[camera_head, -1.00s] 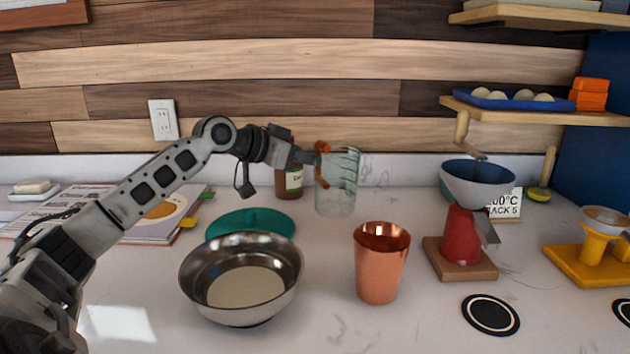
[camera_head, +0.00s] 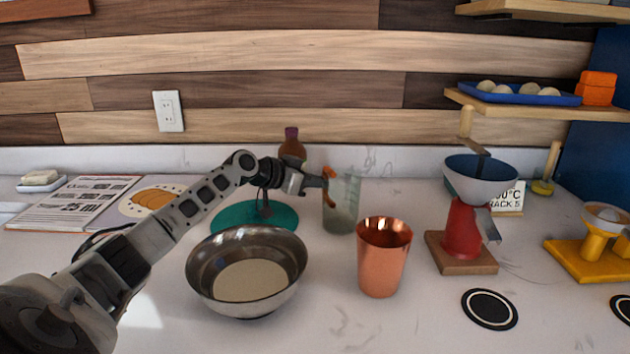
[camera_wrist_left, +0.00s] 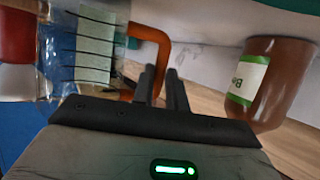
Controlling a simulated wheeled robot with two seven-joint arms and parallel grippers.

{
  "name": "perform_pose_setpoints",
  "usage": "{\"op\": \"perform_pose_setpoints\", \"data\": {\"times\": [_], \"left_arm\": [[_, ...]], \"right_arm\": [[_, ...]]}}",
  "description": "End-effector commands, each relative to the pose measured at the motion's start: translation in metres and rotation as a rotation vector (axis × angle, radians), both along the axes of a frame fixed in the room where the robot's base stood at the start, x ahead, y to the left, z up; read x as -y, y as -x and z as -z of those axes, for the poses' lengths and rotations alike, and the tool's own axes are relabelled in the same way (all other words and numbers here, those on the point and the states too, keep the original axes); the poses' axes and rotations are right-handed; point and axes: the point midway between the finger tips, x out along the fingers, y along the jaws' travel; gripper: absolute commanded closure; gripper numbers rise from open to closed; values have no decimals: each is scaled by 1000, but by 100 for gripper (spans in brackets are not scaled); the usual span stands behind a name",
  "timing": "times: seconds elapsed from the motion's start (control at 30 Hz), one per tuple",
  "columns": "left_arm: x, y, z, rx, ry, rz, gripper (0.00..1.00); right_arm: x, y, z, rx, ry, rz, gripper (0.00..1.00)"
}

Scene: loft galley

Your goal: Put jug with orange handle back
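The clear jug with the orange handle (camera_head: 343,208) is upright behind the copper cup, its base at or close to the countertop; I cannot tell whether it touches. Its orange handle (camera_head: 330,186) faces left. My left gripper (camera_head: 323,182) reaches in from the left, its fingers close together at the handle and seemingly shut on it. In the left wrist view the jug (camera_wrist_left: 85,50) shows dark measuring lines, and its orange handle (camera_wrist_left: 150,38) runs to the fingers (camera_wrist_left: 163,75). My right gripper is out of view.
A copper cup (camera_head: 383,270) stands in front of the jug. A steel bowl (camera_head: 205,270) and teal disc (camera_head: 285,215) are below my arm. A brown bottle (camera_head: 292,147) stands behind my gripper. A red grinder (camera_head: 463,230) is at right. Counter between jug and grinder is clear.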

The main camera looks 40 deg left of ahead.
Motion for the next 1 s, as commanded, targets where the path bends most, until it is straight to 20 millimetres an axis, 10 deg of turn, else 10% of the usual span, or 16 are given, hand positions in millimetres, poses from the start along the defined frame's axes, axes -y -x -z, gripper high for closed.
{"op": "perform_pose_setpoints", "data": {"times": [0.47,1.0], "left_arm": [[-3,6,-1,-1,-2,-1,65],[-23,78,-28,-8,-2,0,65]], "right_arm": [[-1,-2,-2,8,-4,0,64],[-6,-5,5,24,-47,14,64]]}}
